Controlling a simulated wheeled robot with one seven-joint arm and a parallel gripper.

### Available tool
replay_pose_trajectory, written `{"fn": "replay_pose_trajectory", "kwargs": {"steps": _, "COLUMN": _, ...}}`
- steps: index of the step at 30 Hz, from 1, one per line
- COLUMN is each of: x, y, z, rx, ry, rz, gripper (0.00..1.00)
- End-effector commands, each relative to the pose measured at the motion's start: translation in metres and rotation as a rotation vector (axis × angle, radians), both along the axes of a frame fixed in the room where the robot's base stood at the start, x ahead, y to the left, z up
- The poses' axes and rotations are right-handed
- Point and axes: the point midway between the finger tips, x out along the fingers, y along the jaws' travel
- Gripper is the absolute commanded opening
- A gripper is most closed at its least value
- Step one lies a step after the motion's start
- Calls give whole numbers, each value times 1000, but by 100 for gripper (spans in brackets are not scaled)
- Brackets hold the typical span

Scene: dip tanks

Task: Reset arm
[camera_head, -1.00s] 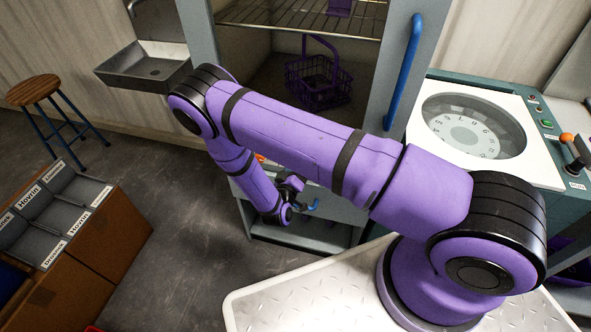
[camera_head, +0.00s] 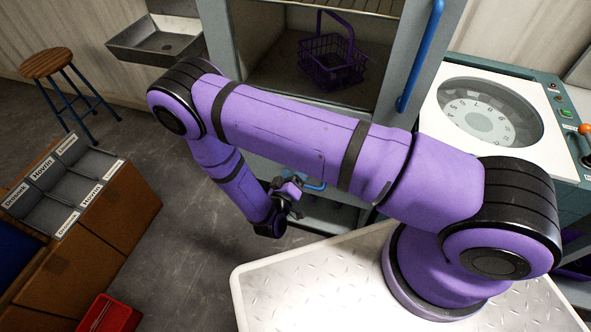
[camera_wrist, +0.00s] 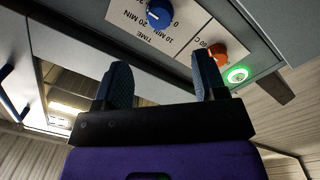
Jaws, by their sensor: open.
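My gripper (camera_wrist: 160,85) is open and empty in the wrist view, its two dark fingers apart. Beyond the fingers is a cabinet control panel (camera_wrist: 180,45) with a blue knob (camera_wrist: 159,14), an orange knob (camera_wrist: 216,55) and a lit green button (camera_wrist: 237,75). In the head view my purple arm is folded, with the elbow at the left and the forearm hanging down. My gripper (camera_head: 290,194) is small and partly turned away there, in front of the cabinet's lower part.
The cabinet's open chamber holds a purple basket (camera_head: 333,62); a blue handle (camera_head: 420,55) is beside it. A round-windowed machine (camera_head: 490,115) stands right. Labelled bins (camera_head: 65,190), a red container (camera_head: 110,314), a stool (camera_head: 46,64) and a sink (camera_head: 155,42) are left. Floor between is clear.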

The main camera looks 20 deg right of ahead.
Motion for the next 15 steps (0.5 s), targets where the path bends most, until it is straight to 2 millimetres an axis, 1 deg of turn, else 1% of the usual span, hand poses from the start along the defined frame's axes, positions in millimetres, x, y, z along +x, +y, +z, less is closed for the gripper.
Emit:
{"fn": "replay_pose_trajectory", "kwargs": {"steps": 11, "x": 0, "y": 0, "z": 0, "rx": 0, "ry": 0, "rz": 0, "gripper": 65}}
{"fn": "replay_pose_trajectory", "kwargs": {"steps": 13, "x": 1, "y": 0, "z": 2, "rx": 0, "ry": 0, "rz": -4, "gripper": 65}}
{"fn": "replay_pose_trajectory", "kwargs": {"steps": 15, "x": 4, "y": 0, "z": 8, "rx": -2, "ry": 2, "rz": -21, "gripper": 65}}
